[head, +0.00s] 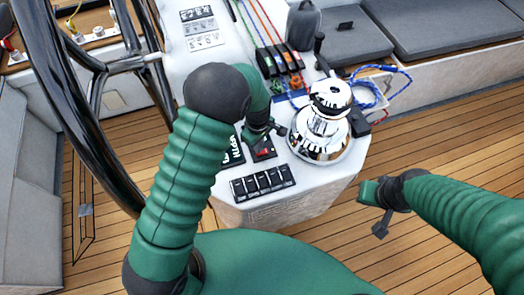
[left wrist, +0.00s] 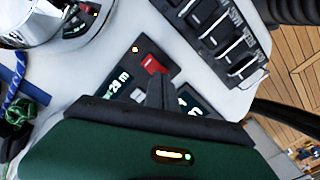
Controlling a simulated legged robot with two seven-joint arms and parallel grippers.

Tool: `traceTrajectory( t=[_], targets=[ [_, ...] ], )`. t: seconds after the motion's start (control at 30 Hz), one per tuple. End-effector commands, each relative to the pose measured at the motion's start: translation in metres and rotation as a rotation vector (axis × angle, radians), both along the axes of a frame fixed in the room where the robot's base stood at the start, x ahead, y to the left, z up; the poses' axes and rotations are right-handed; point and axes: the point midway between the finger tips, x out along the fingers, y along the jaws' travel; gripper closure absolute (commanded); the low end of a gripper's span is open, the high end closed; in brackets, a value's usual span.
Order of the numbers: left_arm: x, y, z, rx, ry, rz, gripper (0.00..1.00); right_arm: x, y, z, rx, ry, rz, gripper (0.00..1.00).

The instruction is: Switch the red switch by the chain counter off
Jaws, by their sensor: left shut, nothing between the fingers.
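The red switch (left wrist: 153,65) sits on a small black panel, just beyond my fingertips in the left wrist view; it is partly visible in the head view (head: 263,153). The chain counter (left wrist: 118,86) on the same panel shows a lit "28 m", partly hidden by my gripper.
A chrome winch (head: 321,125) stands right of the panel. A row of black switches (head: 262,183) lies in front. Another display (head: 233,153) is to the left. Rope clutches (head: 281,62) with coloured lines lie behind, and a steering wheel (head: 70,110) rises at left.

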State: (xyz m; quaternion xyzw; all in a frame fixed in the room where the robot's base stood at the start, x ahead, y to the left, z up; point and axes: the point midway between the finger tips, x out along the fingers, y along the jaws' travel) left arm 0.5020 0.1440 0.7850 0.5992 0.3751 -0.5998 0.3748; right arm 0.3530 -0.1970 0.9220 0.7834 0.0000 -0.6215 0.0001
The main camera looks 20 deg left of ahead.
Motion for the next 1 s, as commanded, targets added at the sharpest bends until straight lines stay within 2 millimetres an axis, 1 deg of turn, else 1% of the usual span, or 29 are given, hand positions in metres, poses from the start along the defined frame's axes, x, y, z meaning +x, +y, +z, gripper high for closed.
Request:
traceTrajectory(
  t=[0.47,1.0],
  targets=[
    [0.0000,0.0001,-0.0004,0.000,0.000,0.000,1.00,0.0000,0.0000,-0.0003,0.000,0.000,0.000,1.00],
    [0.0001,0.0000,-0.0084,0.000,0.000,0.000,1.00,0.0000,0.0000,-0.0048,0.000,0.000,0.000,1.00]
  ],
)
